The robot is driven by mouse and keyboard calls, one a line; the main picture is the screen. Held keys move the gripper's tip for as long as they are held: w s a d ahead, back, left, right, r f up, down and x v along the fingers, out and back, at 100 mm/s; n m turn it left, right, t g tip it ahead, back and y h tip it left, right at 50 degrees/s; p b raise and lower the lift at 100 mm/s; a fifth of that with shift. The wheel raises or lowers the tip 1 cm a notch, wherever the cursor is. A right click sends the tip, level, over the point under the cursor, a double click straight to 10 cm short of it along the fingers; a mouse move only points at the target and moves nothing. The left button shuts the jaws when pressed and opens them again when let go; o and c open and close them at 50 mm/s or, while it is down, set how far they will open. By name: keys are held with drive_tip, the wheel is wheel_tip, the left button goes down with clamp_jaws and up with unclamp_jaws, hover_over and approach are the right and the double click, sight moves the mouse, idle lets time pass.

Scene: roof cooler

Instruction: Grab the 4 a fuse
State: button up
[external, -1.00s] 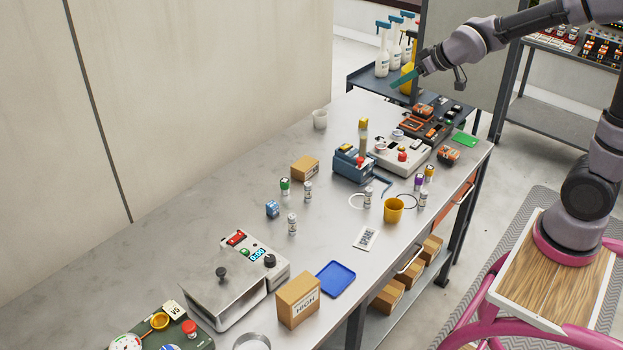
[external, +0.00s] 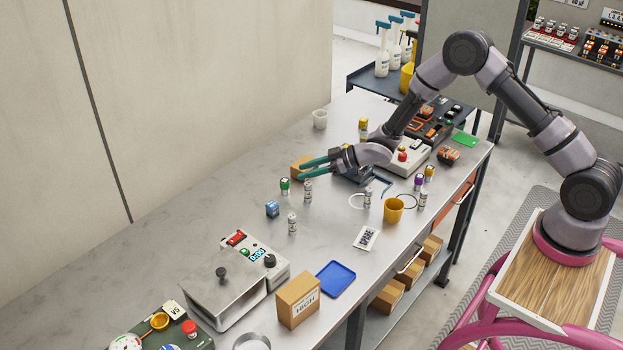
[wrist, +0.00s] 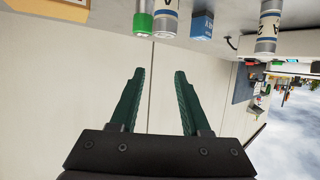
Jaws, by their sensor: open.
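Several pale cylinders with grey ends and printed bands, which look like fuses, stand on the bench. One fuse (external: 308,190) is just below my gripper (external: 304,169) in the external view, and another fuse (external: 292,223) stands nearer the front. More fuses (external: 368,198) stand to the right, by the yellow cup. Their ratings are too small to read, so I cannot tell which is the 4 A one. My gripper's green fingers are apart and empty. In the wrist view two fuses (wrist: 166,18) (wrist: 268,32) show upside down beyond the fingertips (wrist: 160,72).
A green-capped jar (external: 285,187) and a blue cube (external: 272,209) stand close to the nearest fuses. A cardboard box (external: 299,165) is partly behind my gripper. A yellow cup (external: 393,210) and blue tray (external: 336,278) lie right and front. The bench's left side is clear.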

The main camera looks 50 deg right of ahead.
sight(308, 187)
wheel_tip(308, 187, down, 4)
drive_tip(key=shift+r, duration=0.1)
wheel_tip(308, 187, down, 3)
drive_tip(key=shift+r, duration=0.1)
drive_tip(key=shift+x, duration=1.05)
drive_tip(key=shift+w+a+f, duration=0.2)
drive_tip(key=shift+w+f, duration=0.15)
clamp_jaws()
